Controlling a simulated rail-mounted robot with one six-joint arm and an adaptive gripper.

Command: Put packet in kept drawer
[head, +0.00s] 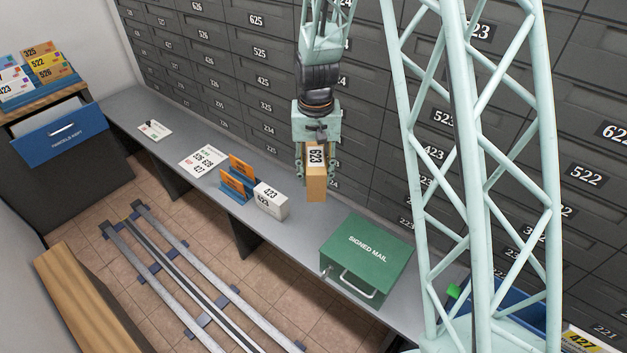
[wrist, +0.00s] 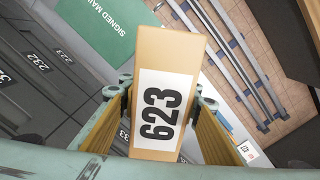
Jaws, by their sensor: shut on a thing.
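My gripper (head: 315,160) is shut on a tan packet (head: 316,186) with a white label reading 623. It holds the packet in the air above the grey counter, in front of the wall of numbered boxes. In the wrist view the packet (wrist: 178,50) sits between the two fingers (wrist: 160,115), label facing the camera. The blue drawer marked "parcels kept" (head: 62,137) is at the far left, under a wooden-topped stand.
A green "signed mail" box (head: 366,250) stands on the counter (head: 290,232) right of the packet. A white 423 packet (head: 271,200), a blue holder with orange cards (head: 237,180) and a number sheet (head: 203,160) lie leftward. Rails (head: 185,275) cross the floor.

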